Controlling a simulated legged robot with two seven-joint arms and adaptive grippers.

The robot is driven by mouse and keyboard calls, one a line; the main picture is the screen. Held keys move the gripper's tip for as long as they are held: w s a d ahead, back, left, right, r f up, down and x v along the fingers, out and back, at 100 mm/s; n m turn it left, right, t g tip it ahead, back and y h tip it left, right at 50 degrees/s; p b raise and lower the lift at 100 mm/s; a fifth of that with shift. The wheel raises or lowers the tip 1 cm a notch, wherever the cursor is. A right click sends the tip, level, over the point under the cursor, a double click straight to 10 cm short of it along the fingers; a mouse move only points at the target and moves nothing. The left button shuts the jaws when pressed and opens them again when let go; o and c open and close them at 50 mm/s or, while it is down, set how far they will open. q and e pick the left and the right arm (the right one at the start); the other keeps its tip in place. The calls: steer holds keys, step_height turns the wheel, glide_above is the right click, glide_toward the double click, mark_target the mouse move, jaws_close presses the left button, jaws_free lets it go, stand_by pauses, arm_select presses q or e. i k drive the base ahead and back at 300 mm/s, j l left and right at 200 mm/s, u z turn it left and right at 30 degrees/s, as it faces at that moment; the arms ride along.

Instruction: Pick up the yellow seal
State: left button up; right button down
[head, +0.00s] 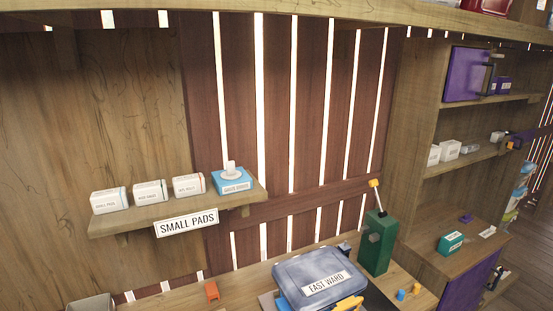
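A small yellow piece (416,289) stands on the lower counter at the right, close beside a small blue piece (401,295). It may be the seal, but it is too small to tell. A larger yellow part (348,304) shows at the front of the lidded bin labelled EAST WARD (313,268), cut off by the bottom edge; I cannot tell whether it belongs to the bin. Neither of my grippers can be made out in the head view.
A green box (377,245) with a yellow-tipped lever stands behind the bin. An orange piece (211,291) sits on the counter at left. A wall shelf labelled SMALL PADS (187,223) holds white boxes and a blue box (233,181). A teal box (450,243) sits at right.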

mark_target(416, 287)
steer(key=z, duration=1.25)
steer(key=i+l+u, duration=0.1)
steer(key=i+l, duration=0.2)
steer(key=i+l+u, duration=0.15)
steer(key=i+l, duration=0.15)
steer(key=l, duration=0.25)
